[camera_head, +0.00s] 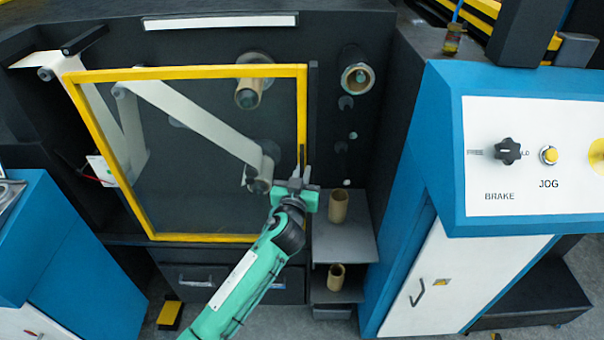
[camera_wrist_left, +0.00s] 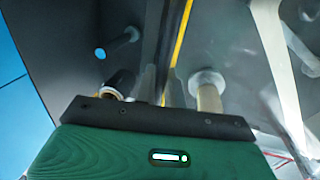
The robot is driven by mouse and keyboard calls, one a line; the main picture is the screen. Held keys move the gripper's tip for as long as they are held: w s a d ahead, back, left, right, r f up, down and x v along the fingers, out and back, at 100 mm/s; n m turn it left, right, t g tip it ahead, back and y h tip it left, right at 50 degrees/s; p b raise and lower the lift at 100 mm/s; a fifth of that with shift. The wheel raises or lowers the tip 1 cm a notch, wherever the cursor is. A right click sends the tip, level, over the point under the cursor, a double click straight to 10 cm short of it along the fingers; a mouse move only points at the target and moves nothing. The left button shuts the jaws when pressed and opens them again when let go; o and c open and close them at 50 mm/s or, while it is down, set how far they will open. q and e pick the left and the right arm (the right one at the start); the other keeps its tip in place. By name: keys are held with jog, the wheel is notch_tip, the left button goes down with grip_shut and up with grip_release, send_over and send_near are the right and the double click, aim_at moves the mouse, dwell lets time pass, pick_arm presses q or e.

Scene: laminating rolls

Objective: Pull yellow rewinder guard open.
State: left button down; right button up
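The yellow rewinder guard (camera_head: 185,73) is a yellow-framed clear panel in front of the dark rewinder bay. A slim dark handle (camera_head: 302,154) stands at its right edge, low on that side. My left gripper (camera_head: 299,173) is at this handle, its arm coming up from below. In the left wrist view, the narrow fingers (camera_wrist_left: 161,88) are close together, with the guard's yellow edge (camera_wrist_left: 178,45) running up just beyond them. I cannot tell whether they grip the handle. My right gripper is not in view.
Behind the panel, a pale web (camera_head: 195,118) runs over rollers. A core on a spindle (camera_head: 357,77) sits right of the guard. Cardboard cores (camera_head: 338,207) stand on grey shelves (camera_head: 357,245) beside my left arm. A blue console (camera_head: 440,140) stands further right. A blue cabinet (camera_head: 70,265) is at lower left.

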aim_at(113, 164)
pick_arm(q)
jog(key=a+p, duration=0.5)
jog(key=a, duration=2.5)
jog(key=shift+a+r, duration=0.1)
jog(key=a+b, duration=0.1)
jog(key=a, duration=2.2)
jog(key=shift+a+b, duration=0.3)
jog(key=shift+b, duration=0.1)
jog(key=c, duration=1.6)
grip_release()
jog(key=shift+c, duration=0.2)
jog(key=shift+s, duration=0.1)
